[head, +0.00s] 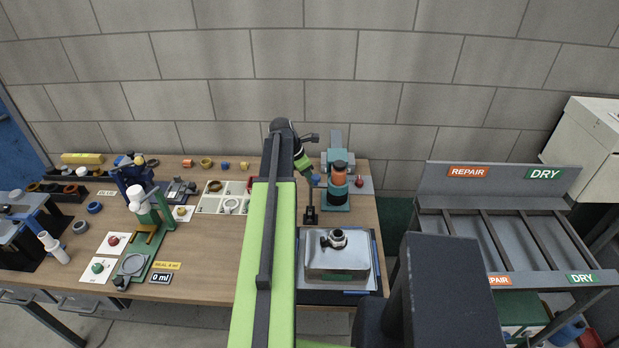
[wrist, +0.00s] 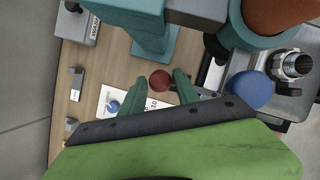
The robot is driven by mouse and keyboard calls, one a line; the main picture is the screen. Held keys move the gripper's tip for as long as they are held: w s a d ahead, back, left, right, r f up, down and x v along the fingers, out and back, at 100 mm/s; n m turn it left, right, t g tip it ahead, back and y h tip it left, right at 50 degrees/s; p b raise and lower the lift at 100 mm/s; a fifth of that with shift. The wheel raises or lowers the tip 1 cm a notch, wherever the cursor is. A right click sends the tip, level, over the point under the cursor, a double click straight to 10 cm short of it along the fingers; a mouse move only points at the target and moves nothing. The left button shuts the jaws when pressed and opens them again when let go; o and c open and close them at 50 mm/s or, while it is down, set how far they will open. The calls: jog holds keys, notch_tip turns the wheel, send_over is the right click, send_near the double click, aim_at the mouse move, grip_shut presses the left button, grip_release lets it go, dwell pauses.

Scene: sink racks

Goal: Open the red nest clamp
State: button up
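A red ball knob (wrist: 160,80), which looks like the handle end of the red nest clamp, shows in the wrist view. In the head view a red knob (head: 359,181) stands right of the teal fixture (head: 335,202); I cannot tell if it is the same one. My gripper (wrist: 161,83) is open, its two green fingers apart, with the red knob in the gap between the tips. I cannot tell whether either finger touches it. The clamp's body is mostly hidden. In the head view my arm hides much of this area.
The orange cylinder (head: 338,174) sits in the teal fixture. A blue ball (wrist: 250,90) is right of my fingers, near a metal fitting (wrist: 295,65). A card with a blue button (wrist: 113,106) lies left.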

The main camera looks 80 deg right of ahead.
grip_shut()
dwell(1.1)
